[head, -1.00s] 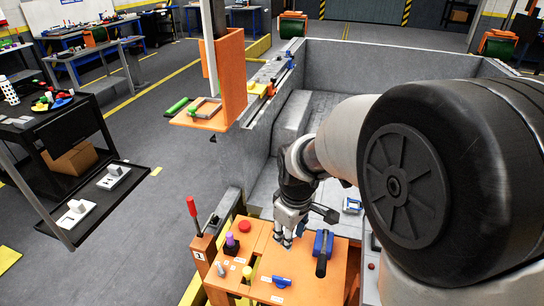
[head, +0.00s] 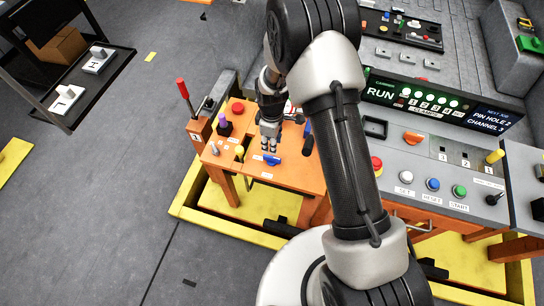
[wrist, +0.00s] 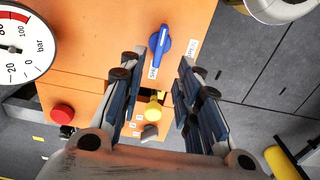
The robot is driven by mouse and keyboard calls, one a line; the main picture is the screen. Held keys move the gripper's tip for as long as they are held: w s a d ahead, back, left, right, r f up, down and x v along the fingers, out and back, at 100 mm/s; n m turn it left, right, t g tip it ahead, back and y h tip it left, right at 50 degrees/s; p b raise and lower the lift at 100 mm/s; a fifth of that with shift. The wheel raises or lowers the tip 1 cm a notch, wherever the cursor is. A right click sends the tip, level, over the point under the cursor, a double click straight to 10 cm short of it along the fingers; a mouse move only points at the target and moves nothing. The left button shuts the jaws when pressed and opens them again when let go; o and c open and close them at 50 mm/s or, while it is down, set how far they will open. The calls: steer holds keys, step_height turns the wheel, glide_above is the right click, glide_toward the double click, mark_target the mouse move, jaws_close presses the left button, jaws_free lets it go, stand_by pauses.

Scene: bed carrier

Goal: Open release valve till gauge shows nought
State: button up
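The blue valve handle (head: 271,159) lies on the orange panel (head: 292,178) near its front edge. It also shows in the wrist view (wrist: 159,45), slanted slightly, with white labels beside it. My gripper (head: 268,146) points down just behind the blue handle. In the wrist view its fingers (wrist: 158,62) are apart with nothing between them, and the handle lies just beyond the fingertips. No contact is visible. The pressure gauge (wrist: 22,42) is cut off at the upper left of the wrist view. Its bar scale shows, but I cannot make out the needle's reading.
A dark-gripped blue handle (head: 308,142) is on the right. The control console (head: 440,195) stands further right.

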mark_target(272, 157)
step_height(272, 157, down, 10)
steer(key=shift+r+b, duration=0.15)
steer(key=shift+b, duration=0.9)
jaws_close()
